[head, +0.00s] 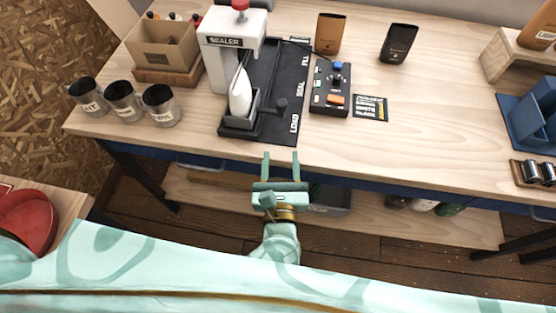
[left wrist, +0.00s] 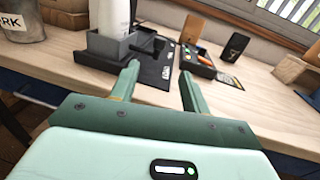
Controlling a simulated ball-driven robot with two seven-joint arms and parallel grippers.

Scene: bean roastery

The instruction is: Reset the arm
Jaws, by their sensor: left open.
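My left gripper (head: 281,158) is open and empty. In the head view it is in front of the table's near edge, below the sealer's black base. In the left wrist view its two fingers (left wrist: 158,82) stand apart with nothing between them, pointing toward the sealer base and the control box. My right gripper does not show in either view.
The wooden table (head: 420,150) holds a sealer (head: 226,45) with a white bag (head: 240,95), a control box (head: 331,90), several metal cups (head: 122,100), a cardboard box (head: 163,48), two pouches (head: 398,44) and a blue holder (head: 525,120).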

